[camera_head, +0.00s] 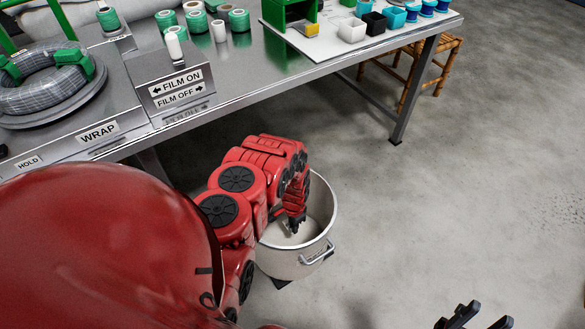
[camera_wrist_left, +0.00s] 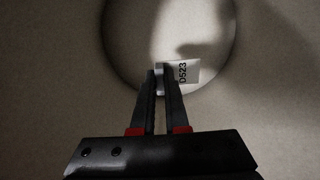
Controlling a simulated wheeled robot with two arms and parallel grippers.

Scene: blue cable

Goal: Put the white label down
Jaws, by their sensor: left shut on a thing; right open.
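My left gripper (camera_head: 294,226) reaches down into a metal pot (camera_head: 285,263) in the head view, with its fingertips inside the rim. In the left wrist view the left gripper (camera_wrist_left: 159,76) is shut on a small white label (camera_wrist_left: 183,73) printed "D523". The label sticks out to the right of the fingertips, over the pale round inside of the pot. I cannot tell if it touches the bottom. In the head view the label is not clearly visible. My right gripper (camera_head: 475,318) is open and empty at the bottom edge, partly cut off.
The pot stands in front of a steel workbench (camera_head: 240,100). On the bench are a grey cable coil (camera_head: 45,85), a "FILM ON / FILM OFF" panel (camera_head: 178,88), green spools (camera_head: 238,20) and small bins (camera_head: 352,30). A wooden stool (camera_head: 437,62) is behind. The floor at right is clear.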

